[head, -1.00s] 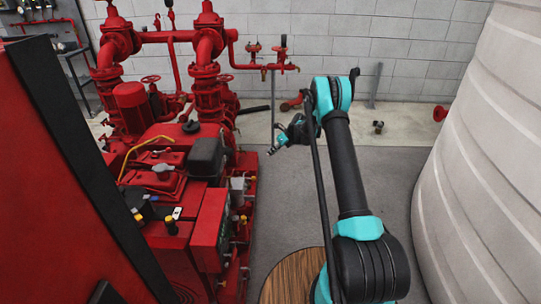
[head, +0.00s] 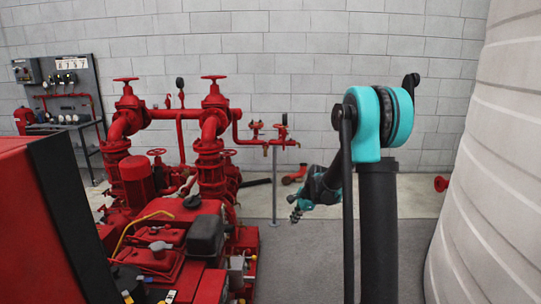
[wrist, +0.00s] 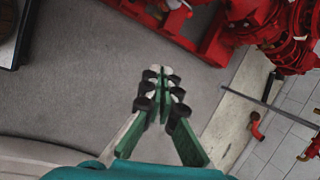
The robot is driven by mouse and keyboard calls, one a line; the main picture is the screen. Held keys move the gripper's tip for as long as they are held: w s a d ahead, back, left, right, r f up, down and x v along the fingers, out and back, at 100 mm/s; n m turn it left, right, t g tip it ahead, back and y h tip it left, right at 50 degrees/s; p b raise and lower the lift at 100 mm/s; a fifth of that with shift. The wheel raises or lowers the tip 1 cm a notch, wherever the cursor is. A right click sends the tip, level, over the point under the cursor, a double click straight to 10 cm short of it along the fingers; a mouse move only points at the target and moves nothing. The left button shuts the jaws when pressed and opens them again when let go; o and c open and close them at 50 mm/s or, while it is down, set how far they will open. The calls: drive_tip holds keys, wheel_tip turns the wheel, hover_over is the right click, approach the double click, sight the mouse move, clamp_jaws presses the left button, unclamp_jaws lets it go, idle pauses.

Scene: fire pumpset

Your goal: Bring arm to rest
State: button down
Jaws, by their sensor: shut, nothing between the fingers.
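My arm stands up in front of the head camera, with a teal joint at its top and a black link below it. My gripper (head: 295,214) shows small at the left of the arm in the head view, its fingers pointing left and down. In the wrist view my gripper (wrist: 161,78) has its green fingers together at the tips, with nothing between them. Floor shows below and around the fingertips, and they touch nothing. Part of the wrist is hidden behind the arm in the head view.
The red pumpset (head: 165,235) fills the left side, with pipes and valves. A large ribbed pale tank (head: 490,190) stands close on the right. A grey block wall (head: 300,80) is behind. Grey floor (head: 300,262) is clear between pumpset and tank. A panel stand (head: 85,72) is far left.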

drive_tip(key=s+d+n+h, duration=0.1)
drive_tip(key=s+d+n, duration=0.2)
drive_tip(key=s, duration=0.8)
drive_tip(key=s+d+n+t+h, duration=0.1)
drive_tip(key=s+d+n, duration=0.2)
drive_tip(key=s+n, duration=0.4)
drive_tip(key=s+d+n+h, duration=0.1)
drive_tip(key=s+d+n, duration=0.2)
drive_tip(key=s, duration=1.3)
drive_tip(key=shift+d+r+n+h, duration=0.25)
drive_tip(key=shift+n+h, duration=0.15)
drive_tip(key=shift+n, duration=0.6)
